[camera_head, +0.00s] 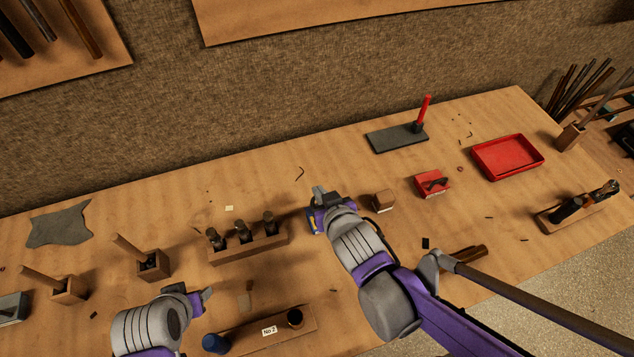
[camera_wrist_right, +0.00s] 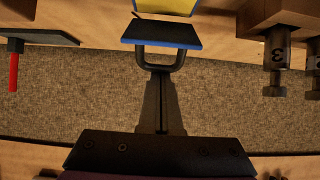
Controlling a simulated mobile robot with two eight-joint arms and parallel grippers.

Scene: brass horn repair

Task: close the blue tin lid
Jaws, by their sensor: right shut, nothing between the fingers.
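The blue tin (camera_head: 312,224) is mostly hidden behind my right gripper in the head view; only a blue and yellow bit shows. In the right wrist view a dark panel with a blue edge (camera_wrist_right: 160,36), seemingly the lid, lies just beyond the fingertips, with a yellow surface (camera_wrist_right: 168,5) behind it. My right gripper (camera_head: 319,192) is shut and empty at the tin; its fingers (camera_wrist_right: 160,62) look close to the blue edge, but I cannot tell if they touch. My left gripper (camera_head: 205,295) is at the lower left, away from the tin, its opening unclear.
A wooden rack with dark tools (camera_head: 250,249) stands left of the tin. A small wooden block (camera_head: 383,201) and a red box (camera_head: 432,184) are to its right. A red tray (camera_head: 507,157) lies farther right. The bench behind the tin is mostly clear.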

